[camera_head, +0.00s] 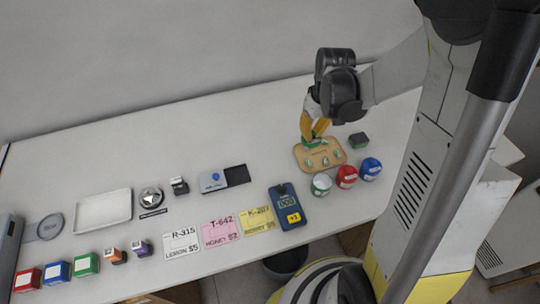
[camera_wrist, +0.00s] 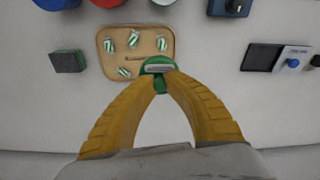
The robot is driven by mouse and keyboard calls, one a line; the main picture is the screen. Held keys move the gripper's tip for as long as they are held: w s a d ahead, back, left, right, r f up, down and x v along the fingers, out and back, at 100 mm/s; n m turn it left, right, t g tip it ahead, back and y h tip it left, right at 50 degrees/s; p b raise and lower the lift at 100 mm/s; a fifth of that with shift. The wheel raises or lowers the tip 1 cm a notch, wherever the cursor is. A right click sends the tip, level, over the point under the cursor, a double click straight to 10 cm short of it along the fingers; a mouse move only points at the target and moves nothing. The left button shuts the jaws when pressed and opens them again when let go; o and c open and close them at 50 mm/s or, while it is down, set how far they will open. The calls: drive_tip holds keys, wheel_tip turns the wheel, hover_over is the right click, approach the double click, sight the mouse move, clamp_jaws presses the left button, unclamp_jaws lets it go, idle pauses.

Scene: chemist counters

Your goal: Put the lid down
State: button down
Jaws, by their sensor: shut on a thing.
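My gripper (camera_head: 316,133) is shut on a small green lid (camera_wrist: 157,67); its yellow fingers pinch the lid at their tips. In the wrist view the lid overlaps the lower right corner of a tan wooden tray (camera_wrist: 112,30). Whether it touches the tray or hangs just above it I cannot tell. In the head view the lid is mostly hidden by the fingers. A green and white jar (camera_head: 321,186) stands in front of the tray, looking whitish on top and without a green cap like its neighbours' coloured tops.
Several green-striped candies (camera_wrist: 134,39) lie on the tray. A red jar (camera_head: 346,177) and a blue jar (camera_head: 370,169) stand beside the green one. A dark green sponge-like block (camera_head: 358,140) lies right of the tray. A card terminal (camera_head: 288,207) is to the left. The counter behind is clear.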

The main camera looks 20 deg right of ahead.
drive_tip(key=b, duration=0.3)
hover_over(276, 163)
wheel_tip(276, 163, down, 6)
drive_tip(key=shift+s+f, duration=0.1)
drive_tip(key=shift+f, duration=0.15)
drive_tip(key=shift+f+b, duration=0.8)
drive_tip(key=shift+f, duration=1.15)
drive_tip(key=shift+f, duration=0.2)
drive_tip(key=c, duration=1.6)
unclamp_jaws()
drive_tip(key=shift+o, duration=0.6)
drive_tip(key=shift+r, duration=0.1)
